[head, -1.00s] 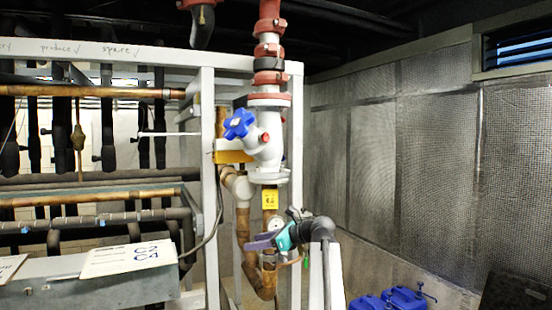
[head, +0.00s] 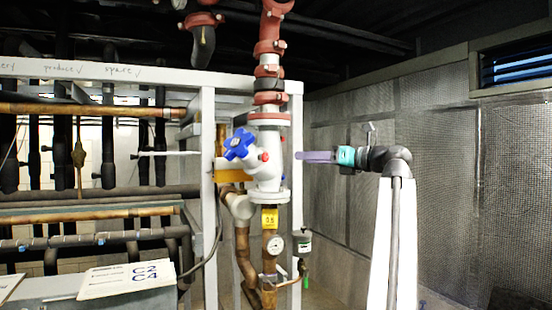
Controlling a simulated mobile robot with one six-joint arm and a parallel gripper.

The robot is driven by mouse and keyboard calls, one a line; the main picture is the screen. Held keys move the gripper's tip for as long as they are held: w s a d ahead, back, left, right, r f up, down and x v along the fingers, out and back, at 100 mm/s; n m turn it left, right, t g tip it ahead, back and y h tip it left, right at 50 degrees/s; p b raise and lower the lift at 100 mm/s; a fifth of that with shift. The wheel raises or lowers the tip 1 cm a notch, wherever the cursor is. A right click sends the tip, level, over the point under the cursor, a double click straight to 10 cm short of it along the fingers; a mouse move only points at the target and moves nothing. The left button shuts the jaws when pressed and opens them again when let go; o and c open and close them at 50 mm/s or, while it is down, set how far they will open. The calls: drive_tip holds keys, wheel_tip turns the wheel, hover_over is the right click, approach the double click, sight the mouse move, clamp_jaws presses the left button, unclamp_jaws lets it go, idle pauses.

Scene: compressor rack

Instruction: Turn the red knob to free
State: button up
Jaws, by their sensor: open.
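A small red round part (head: 264,156), the only red knob-like thing I see, sits on the front of the white valve body (head: 267,177). A blue star-shaped handwheel (head: 239,144) is just left of it. My gripper (head: 299,156), with purple fingers and a teal body, points left from the right side at about the height of the red part. In the picture its tips end a little right of the valve body, with a gap to the red part. The fingers overlap edge-on, and nothing shows between them. I cannot tell the depth between gripper and valve.
A yellow tag (head: 270,219) and a round gauge (head: 275,245) are on the pipe below the valve. The white frame post (head: 208,190) stands left, with pipes behind it. A mesh-covered wall (head: 435,150) is on the right.

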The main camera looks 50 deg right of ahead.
sight(267, 157)
drive_tip(key=shift+w, duration=0.1)
drive_tip(key=w+p, duration=0.1)
drive_tip(key=w, duration=0.3)
drive_tip(key=w+a+p, duration=0.1)
drive_tip(key=w, duration=0.4)
drive_tip(key=w+p, duration=0.1)
drive_tip(key=w, duration=0.3)
drive_tip(key=shift+w+a+f+p, duration=0.1)
drive_tip(key=shift+w+a+p, duration=0.15)
drive_tip(key=shift+w+p, duration=0.1)
drive_tip(key=c, duration=1.1)
drive_tip(key=shift+d, duration=0.1)
drive_tip(key=shift+o, duration=0.2)
